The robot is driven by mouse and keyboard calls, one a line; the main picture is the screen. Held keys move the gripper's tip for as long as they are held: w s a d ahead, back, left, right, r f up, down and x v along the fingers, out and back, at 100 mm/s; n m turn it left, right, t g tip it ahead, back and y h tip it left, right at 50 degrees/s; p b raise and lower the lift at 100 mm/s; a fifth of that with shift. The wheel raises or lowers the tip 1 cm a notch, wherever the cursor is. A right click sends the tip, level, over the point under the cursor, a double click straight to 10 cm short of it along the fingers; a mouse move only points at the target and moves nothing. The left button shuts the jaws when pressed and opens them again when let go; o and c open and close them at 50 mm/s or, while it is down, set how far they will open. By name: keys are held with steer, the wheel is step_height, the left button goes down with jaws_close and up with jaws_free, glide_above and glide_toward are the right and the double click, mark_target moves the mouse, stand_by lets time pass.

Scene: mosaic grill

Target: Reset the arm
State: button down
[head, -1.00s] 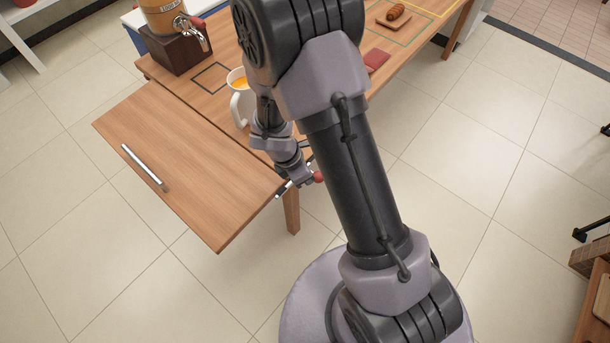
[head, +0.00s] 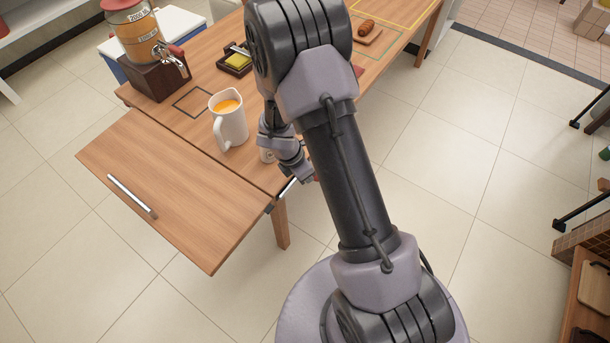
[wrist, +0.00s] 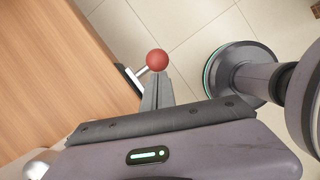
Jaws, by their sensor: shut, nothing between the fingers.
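My gripper (wrist: 157,88) is shut and empty in the wrist view, its two fingers together. A red ball knob (wrist: 157,60) shows just beyond the fingertips, on a pale metal rod (wrist: 134,78) at the table edge. I cannot tell whether the fingers touch the knob. In the head view my arm hangs beside the wooden table (head: 190,127), with the gripper (head: 306,176) low near its front corner and partly hidden by my arm.
A white mug (head: 230,130) with orange drink stands near my wrist. The drink dispenser (head: 141,45) stands behind it at left. A flap with a metal handle (head: 132,196) extends at the table's front left. Floor at right (head: 450,150) is clear.

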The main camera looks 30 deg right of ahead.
steer(key=s+a+r+m+t+y+p, duration=0.1)
steer(key=s+a+r+m+p, duration=0.15)
steer(key=r+m, duration=0.75)
steer(key=s+a+r+m+t+y+p, duration=0.1)
steer(key=s+r+m+p, duration=0.15)
steer(key=r, duration=1.55)
steer(key=s+a+r+m+t+y+b, duration=0.1)
steer(key=s+a+r+m+y, duration=0.1)
steer(key=s+a+r+m, duration=0.2)
steer(key=s+a+r+m+t+y+b, duration=0.1)
steer(key=s+a+r+m+t, duration=0.1)
steer(key=s+a+r+m, duration=0.2)
steer(key=s+r+m, duration=0.1)
steer(key=s+m, duration=0.2)
steer(key=s, duration=0.2)
steer(key=shift+s+r+y, duration=0.25)
steer(key=shift+y, duration=0.15)
